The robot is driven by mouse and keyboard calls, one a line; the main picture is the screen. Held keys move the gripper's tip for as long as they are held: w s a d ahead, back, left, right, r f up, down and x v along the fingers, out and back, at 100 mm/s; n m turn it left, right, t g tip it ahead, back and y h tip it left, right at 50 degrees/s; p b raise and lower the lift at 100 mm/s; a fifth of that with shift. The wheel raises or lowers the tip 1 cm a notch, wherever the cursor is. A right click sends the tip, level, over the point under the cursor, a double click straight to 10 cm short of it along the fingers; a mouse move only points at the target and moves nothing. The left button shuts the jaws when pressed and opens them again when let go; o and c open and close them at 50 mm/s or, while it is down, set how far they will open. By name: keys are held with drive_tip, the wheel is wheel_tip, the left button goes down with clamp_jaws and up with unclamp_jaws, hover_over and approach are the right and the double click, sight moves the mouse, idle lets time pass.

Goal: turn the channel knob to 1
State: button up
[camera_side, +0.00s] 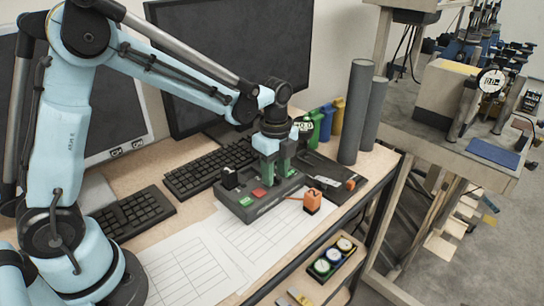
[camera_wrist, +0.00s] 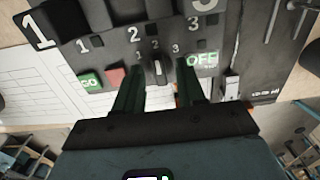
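The grey control box (camera_side: 240,207) lies on the desk in the side view. In the wrist view its panel (camera_wrist: 108,58) carries a small dark knob (camera_wrist: 157,71) with a pale pointer mark, ringed by small numbers 1, 2 and 3. The mark appears to point up towards the 2, but it is small. My gripper (camera_side: 276,174) is over the box, fingers down. In the wrist view my gripper (camera_wrist: 159,72) is open, one dark green finger on each side of the knob, with a gap visible to it. Contact with the panel cannot be told.
A green GO key (camera_wrist: 90,82), a red key (camera_wrist: 116,77) and a green OFF key (camera_wrist: 201,60) lie near the knob. Larger numbers mark the panel above.

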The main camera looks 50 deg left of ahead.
clamp_jaws()
drive_tip(key=shift+n, duration=0.3)
drive_tip(key=n, duration=0.4)
drive_tip(key=shift+n, duration=2.1)
unclamp_jaws()
